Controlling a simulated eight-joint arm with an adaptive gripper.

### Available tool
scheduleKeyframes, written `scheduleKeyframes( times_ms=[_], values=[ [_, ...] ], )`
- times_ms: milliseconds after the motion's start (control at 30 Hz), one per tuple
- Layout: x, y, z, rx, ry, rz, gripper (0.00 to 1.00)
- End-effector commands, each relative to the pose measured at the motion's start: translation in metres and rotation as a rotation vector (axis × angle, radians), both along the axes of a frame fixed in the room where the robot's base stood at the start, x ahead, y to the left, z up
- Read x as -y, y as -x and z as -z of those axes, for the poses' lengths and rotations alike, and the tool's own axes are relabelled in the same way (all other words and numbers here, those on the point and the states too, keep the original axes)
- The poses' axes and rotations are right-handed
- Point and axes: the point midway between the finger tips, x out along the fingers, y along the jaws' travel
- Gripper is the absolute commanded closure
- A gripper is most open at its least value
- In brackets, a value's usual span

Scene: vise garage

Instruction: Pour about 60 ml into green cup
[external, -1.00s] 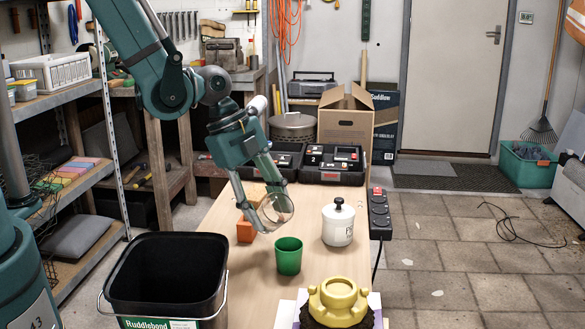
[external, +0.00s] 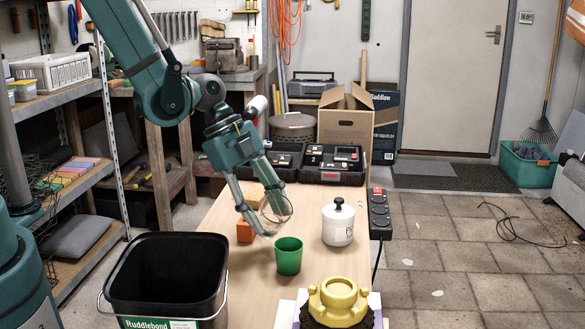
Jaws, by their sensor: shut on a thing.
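The green cup (external: 289,257) stands upright on the wooden workbench, between the black bucket and the white lidded jar. My gripper (external: 266,213) is shut on a clear glass vessel (external: 278,206). It holds the vessel tilted, above and slightly left of the green cup. I cannot tell how much liquid is in the vessel, and no stream into the cup is visible. The inside of the cup is mostly hidden.
An orange block (external: 245,231) sits just left of the gripper. The white lidded jar (external: 338,224) stands right of the cup. The black bucket (external: 165,275) is at front left, and a yellow part (external: 338,300) at front right. A power strip (external: 379,214) lies along the right edge.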

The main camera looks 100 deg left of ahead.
Motion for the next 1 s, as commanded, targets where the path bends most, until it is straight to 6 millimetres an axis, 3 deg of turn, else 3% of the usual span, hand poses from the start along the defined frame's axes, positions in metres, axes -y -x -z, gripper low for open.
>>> scheduleKeyframes(
  times_ms=[1000],
  values=[
    [-0.016, 0.011, -0.009, 0.131, 0.172, 0.001, 0.79]
  ],
)
